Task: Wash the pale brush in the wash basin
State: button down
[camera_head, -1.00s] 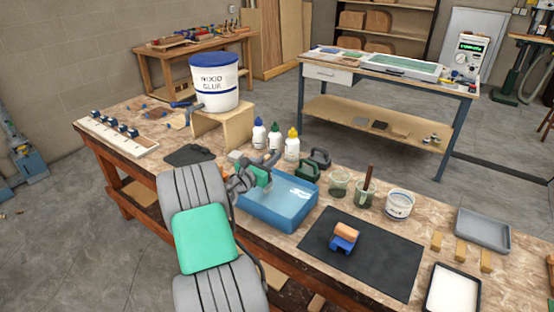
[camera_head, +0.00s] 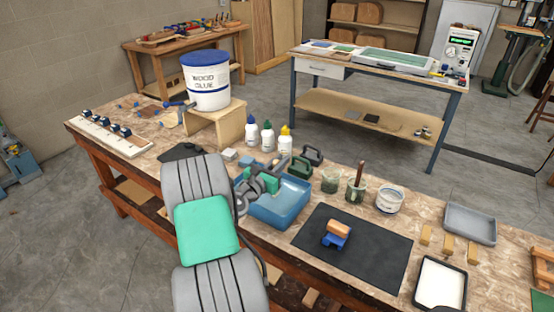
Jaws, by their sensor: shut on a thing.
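The blue wash basin (camera_head: 280,208) stands on the near workbench with water in it. My gripper (camera_head: 274,180) is at the back left part of the basin, over or inside it. It is shut on a slim thing, most likely the pale brush, which the fingers hide almost fully. I cannot tell whether the brush touches the water. Another brush with a dark brown handle (camera_head: 360,172) stands in a green-tinted jar (camera_head: 355,191) to the right.
A wood glue bucket (camera_head: 206,85) stands on a wooden stand at the back left.

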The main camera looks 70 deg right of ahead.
jog(key=w, duration=0.6)
jog(key=shift+d, duration=0.45)
jog(key=shift+s, duration=0.1)
jog(key=s, duration=0.2)
jog(key=s+p, duration=0.1)
jog(key=s+a+p, duration=0.1)
jog(key=s, duration=0.1)
jog(key=shift+s, duration=0.35)
jog(key=shift+r, duration=0.1)
jog(key=w+r+p, duration=0.3)
jog(key=r+p, duration=0.2)
jog(key=r, duration=0.1)
jog(key=shift+d, duration=0.2)
